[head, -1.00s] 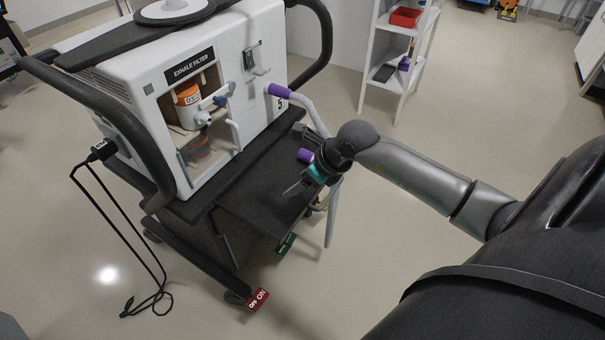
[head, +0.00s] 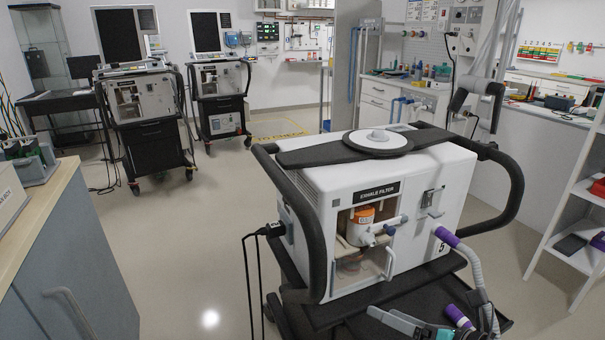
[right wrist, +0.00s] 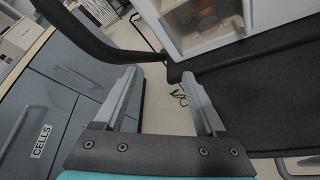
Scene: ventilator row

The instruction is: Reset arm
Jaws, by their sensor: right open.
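My right gripper (head: 412,325) shows at the bottom edge of the head view, in front of the ventilator cart (head: 330,185), low by its black shelf. In the right wrist view its two grey fingers (right wrist: 158,95) stand apart with nothing between them. The cart's white housing has an "EXHALE FILTER" window with an orange-labelled canister (head: 362,224) inside. A grey hose with a purple cuff (head: 446,237) runs down from the housing's right side. A second purple cuff (head: 458,316) lies beside the gripper. My left gripper is not in view.
A grey cabinet (head: 70,265) stands at the left; it also shows in the right wrist view (right wrist: 60,100) with a "CELLS" label. White shelves (head: 580,225) stand at the right. More ventilator carts (head: 140,110) stand at the back left. The floor between is clear.

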